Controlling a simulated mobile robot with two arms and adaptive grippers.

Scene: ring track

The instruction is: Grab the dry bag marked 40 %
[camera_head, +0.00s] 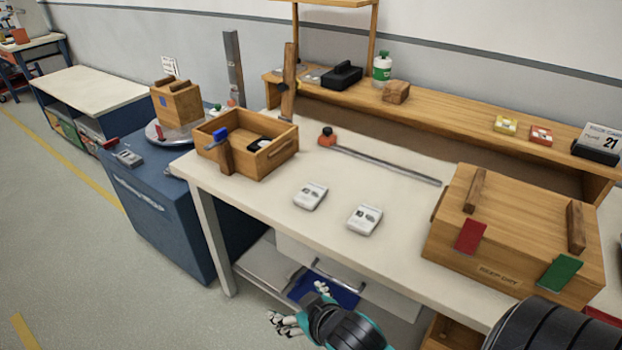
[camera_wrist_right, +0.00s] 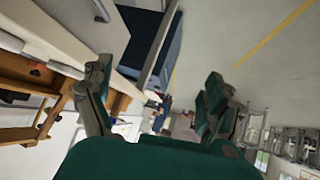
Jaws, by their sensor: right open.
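Two white packets with small dark print, which look like the dry bags, lie flat on the pale workbench: one packet (camera_head: 311,195) left of centre and another packet (camera_head: 364,219) to its right. A similar grey-white packet (camera_head: 129,157) lies on the blue cabinet at the left. The print is too small to read, so I cannot tell which is marked 40 %. My right gripper (camera_head: 297,306) is in front of the bench, by the drawer, apart from the packets. In the right wrist view its fingers (camera_wrist_right: 158,80) are spread with nothing between them. My left gripper is not in view.
A wooden crate (camera_head: 278,160) stands on the bench's left end. A large wooden box (camera_head: 487,228) with red and green tags stands on the right. A metal rod (camera_head: 385,165) lies behind the packets. The bench (camera_head: 260,204) is clear around the two packets.

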